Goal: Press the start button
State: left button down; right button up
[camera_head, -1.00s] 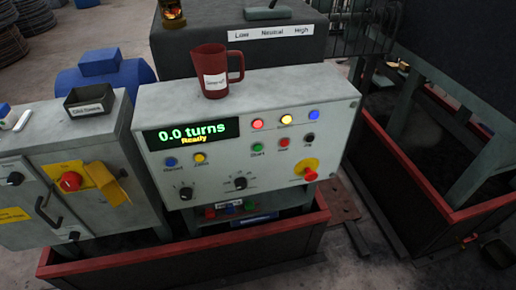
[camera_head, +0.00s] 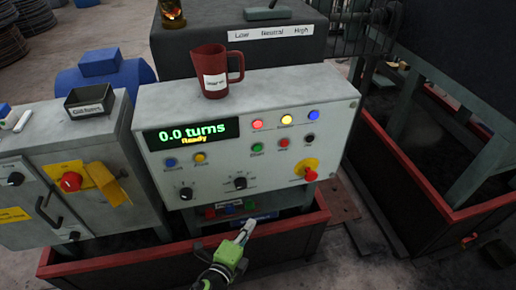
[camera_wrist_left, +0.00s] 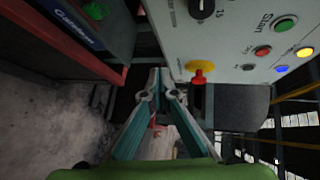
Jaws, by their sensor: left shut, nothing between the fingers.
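The green start button (camera_head: 257,147) sits on the front face of the grey control panel (camera_head: 270,183), below a red light. It also shows in the left wrist view (camera_wrist_left: 285,24) at the upper right. The display (camera_head: 192,134) reads "0.0 turns" and "Ready". My left gripper (camera_head: 246,224) is in front of and below the panel, apart from it, with its fingers pointing up. In the left wrist view its fingertips (camera_wrist_left: 161,95) are together and hold nothing. My right gripper is not in view.
A red emergency stop (camera_head: 310,174) on a yellow base and a red button (camera_head: 283,142) sit near the start button. A red mug (camera_head: 214,78) stands on the panel. A red-rimmed tray (camera_head: 290,228) runs below. A grey cabinet (camera_head: 110,150) stands to the left.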

aim_at(258, 148)
pick_arm(q)
jog(key=w+d+r+m+t+h, duration=0.1)
jog(key=r+m, duration=0.3)
jog(key=r, duration=0.5)
jog(key=w+d+r+m+t+h, duration=0.1)
jog(key=d+r+m, duration=0.3)
jog(key=r, duration=0.6)
jog(key=shift+w+m+h, duration=0.25)
jog(key=shift+m+h, duration=0.45)
jog(key=shift+h, duration=0.2)
jog(key=shift+w+a, duration=0.4)
jog(key=shift+w, duration=1)
jog(key=shift+w+a, duration=0.35)
jog(key=shift+w, duration=1.1)
jog(key=shift+w+a, duration=0.4)
jog(key=shift+w, duration=1)
jog(key=shift+w+a, duration=0.1)
jog(key=shift+w, duration=0.3)
